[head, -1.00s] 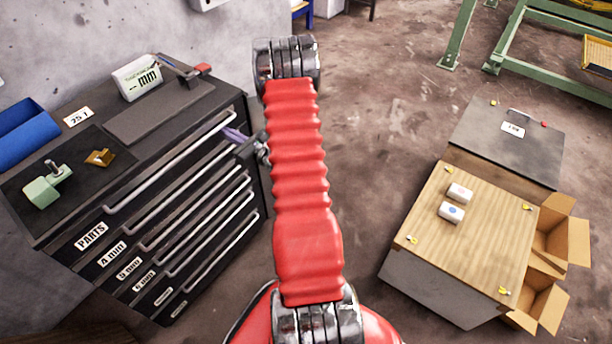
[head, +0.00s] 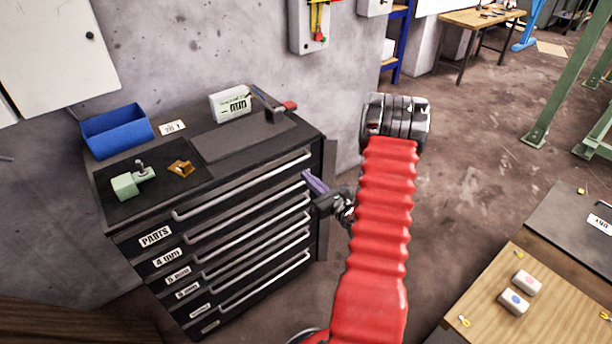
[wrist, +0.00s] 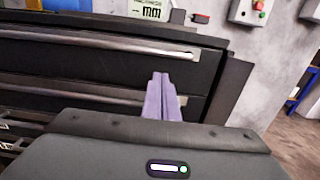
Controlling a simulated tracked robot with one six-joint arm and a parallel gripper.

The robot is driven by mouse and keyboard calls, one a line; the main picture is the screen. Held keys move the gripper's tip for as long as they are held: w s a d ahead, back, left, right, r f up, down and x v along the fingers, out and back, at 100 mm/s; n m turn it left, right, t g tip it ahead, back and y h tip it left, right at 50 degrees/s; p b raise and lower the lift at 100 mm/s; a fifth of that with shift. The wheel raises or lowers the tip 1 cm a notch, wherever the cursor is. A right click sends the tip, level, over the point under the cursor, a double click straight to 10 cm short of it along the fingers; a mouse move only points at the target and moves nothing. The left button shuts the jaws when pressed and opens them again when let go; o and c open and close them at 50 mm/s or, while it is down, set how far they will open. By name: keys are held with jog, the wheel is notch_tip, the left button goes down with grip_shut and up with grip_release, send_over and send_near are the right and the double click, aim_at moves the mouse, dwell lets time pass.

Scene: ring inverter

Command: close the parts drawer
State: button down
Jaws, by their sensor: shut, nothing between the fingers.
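The parts drawer (head: 150,228) is the top drawer of a black cabinet, with a "PARTS" label and a long silver handle. Its front looks roughly in line with the drawers below; I cannot tell whether a small gap remains. In the wrist view its handle (wrist: 100,40) crosses the upper left. My gripper (head: 313,181) is shut and empty, its purple fingers at the right end of the drawer fronts, just below the parts drawer's handle end. The fingers (wrist: 163,82) point at the cabinet front in the wrist view; contact cannot be told.
On the cabinet top are a blue bin (head: 118,133), a green vise-like part (head: 128,184), a brass piece (head: 180,168) and a gauge box (head: 230,104). A wooden-topped table (head: 540,295) stands at the lower right. Floor is open between it and the cabinet.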

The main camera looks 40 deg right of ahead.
jog(key=s, duration=0.8)
jog(key=shift+s+a, duration=0.2)
jog(key=shift+a, duration=0.15)
jog(key=shift+f, duration=0.1)
